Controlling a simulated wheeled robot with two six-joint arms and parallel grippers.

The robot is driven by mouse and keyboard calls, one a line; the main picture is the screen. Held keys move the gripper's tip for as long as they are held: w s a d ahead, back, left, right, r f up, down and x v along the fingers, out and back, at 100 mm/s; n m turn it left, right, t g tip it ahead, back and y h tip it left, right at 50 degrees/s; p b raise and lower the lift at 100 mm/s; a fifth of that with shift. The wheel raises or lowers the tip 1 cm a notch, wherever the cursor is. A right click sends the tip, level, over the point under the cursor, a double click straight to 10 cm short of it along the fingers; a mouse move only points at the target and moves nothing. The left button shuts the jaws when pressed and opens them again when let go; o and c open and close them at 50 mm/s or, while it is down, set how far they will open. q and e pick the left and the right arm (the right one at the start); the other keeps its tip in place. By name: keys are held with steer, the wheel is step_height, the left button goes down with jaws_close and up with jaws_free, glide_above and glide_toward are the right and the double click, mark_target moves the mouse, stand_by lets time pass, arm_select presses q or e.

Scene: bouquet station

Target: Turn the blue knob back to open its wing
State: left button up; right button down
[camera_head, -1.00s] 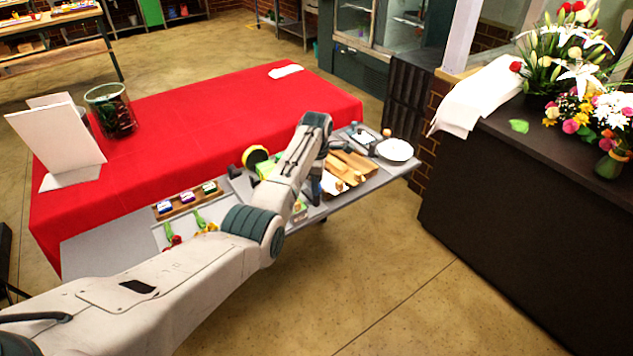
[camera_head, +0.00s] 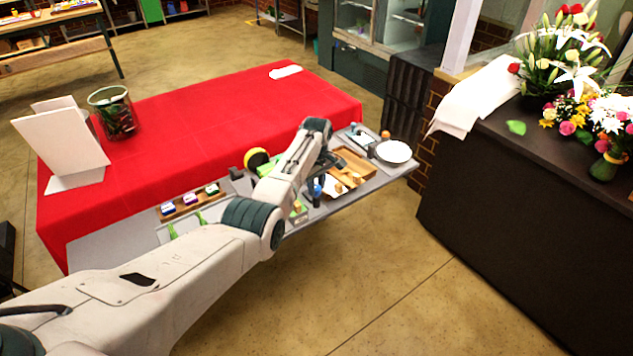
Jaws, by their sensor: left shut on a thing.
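The small blue knob (camera_head: 317,190) stands at the near edge of the grey work surface, left of the wooden tray. My left arm reaches in from the lower left across the surface. My left gripper (camera_head: 321,177) points down over the blue knob and is shut on it; the fingertips are small and dark here. The wing that belongs to the knob cannot be made out. My right gripper is not in view.
The wooden tray (camera_head: 350,170) and a white plate (camera_head: 393,152) lie right of my gripper. A yellow roll (camera_head: 257,159) stands left of the arm. A red-covered table (camera_head: 200,130) spans behind; a dark counter (camera_head: 530,200) with flowers stands right.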

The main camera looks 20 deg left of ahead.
mark_target(317, 187)
arm_select(q)
steer(key=m+p, duration=0.1)
steer(key=m, duration=0.4)
steer(key=shift+r+m, duration=0.15)
steer(key=shift+m, duration=0.15)
steer(key=m+p, duration=0.1)
steer(key=m, duration=0.3)
steer(key=shift+m, duration=0.4)
steer(key=shift+w+m, duration=0.1)
steer(key=shift+m, duration=0.2)
steer(key=o, duration=1)
steer(key=shift+c, duration=0.2)
steer(key=shift+r, duration=0.1)
steer(key=shift+r, duration=0.3)
step_height(317, 187, up, 10)
steer(key=b, duration=0.2)
